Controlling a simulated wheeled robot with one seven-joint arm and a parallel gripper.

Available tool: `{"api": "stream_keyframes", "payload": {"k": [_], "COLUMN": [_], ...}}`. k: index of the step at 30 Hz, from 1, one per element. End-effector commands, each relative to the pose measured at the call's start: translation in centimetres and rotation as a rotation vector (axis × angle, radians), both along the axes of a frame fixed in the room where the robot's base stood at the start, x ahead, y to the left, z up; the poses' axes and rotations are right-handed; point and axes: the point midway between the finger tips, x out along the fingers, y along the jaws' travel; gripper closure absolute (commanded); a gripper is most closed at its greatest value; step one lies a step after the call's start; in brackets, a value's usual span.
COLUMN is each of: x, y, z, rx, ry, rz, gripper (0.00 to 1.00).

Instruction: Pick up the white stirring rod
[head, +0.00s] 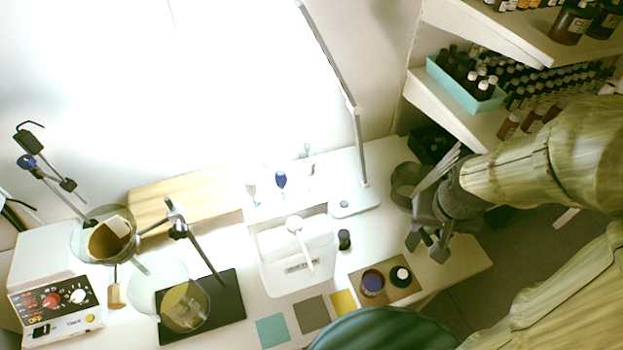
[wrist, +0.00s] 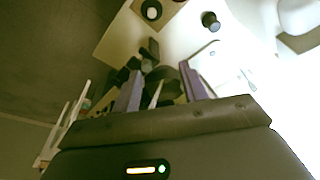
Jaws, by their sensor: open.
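A grey cup (head: 404,184) stands at the back right of the table, with pale, rod-like sticks (head: 436,168) leaning out of it to the right, partly behind my arm. I cannot tell for sure which is the white stirring rod. My gripper (head: 427,243) is open above the table's right end, in front of the cup. In the wrist view its two fingers (wrist: 163,88) are spread apart, and a thin pale rod (wrist: 155,96) shows between them against dark shapes. I cannot tell whether it touches a finger.
A white tray (head: 268,262) with a white spoon (head: 296,226) stands mid-table. A brown board (head: 358,284) carries two round jars, and a small black-capped bottle (head: 344,239) stands behind it. A lamp base (head: 345,208) is left of the cup. Shelves with bottles (head: 471,99) rise at right.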

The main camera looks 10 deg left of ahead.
Motion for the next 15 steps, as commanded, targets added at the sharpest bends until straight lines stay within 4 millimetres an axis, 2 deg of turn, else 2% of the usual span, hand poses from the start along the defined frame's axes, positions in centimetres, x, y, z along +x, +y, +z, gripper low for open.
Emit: {"api": "stream_keyframes", "payload": {"k": [5, 15], "x": [0.9, 3.9], "y": [1.0, 4.4], "z": [1.0, 4.3], "rx": [0.031, 0.137], "ry": [0.012, 0.075], "rz": [-0.086, -0.517], "gripper": [0.57, 0.57]}}
